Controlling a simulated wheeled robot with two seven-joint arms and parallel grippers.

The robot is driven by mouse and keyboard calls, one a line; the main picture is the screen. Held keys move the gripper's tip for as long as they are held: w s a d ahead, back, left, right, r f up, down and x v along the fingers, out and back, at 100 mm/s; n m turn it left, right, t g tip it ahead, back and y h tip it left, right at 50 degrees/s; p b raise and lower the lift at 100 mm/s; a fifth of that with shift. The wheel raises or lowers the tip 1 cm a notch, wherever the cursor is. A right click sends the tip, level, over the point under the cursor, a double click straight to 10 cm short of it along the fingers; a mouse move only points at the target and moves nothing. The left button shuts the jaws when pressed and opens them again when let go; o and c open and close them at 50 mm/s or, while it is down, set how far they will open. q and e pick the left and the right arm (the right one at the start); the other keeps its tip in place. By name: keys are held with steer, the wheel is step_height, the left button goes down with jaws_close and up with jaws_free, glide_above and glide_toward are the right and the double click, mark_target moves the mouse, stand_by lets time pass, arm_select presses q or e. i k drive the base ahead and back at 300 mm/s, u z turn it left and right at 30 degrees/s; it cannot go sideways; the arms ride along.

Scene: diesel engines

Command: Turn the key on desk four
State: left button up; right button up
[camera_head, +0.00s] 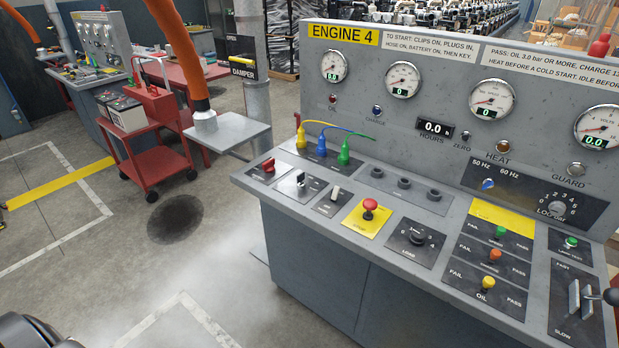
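Desk four is the grey console (300,222) with a yellow "ENGINE 4" sign (343,35) on its upright panel. The plate's lettering is too small to read, and I cannot tell the key's turned position. Nothing touches it. A dark rounded part at the bottom left corner looks like my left arm; neither gripper's fingers show.
Yellow, blue and green plugs (343,152) with leads stand behind the key. A red emergency button (370,205) and a rotary knob (417,238) are to its right. A red trolley (150,150) and an orange hose (186,60) stand left. Floor before the desk is open, with haze.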

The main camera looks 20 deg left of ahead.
mark_target(300, 184)
steer(key=z, duration=0.9)
steer(key=i, duration=0.8)
steer(key=u, duration=1.6)
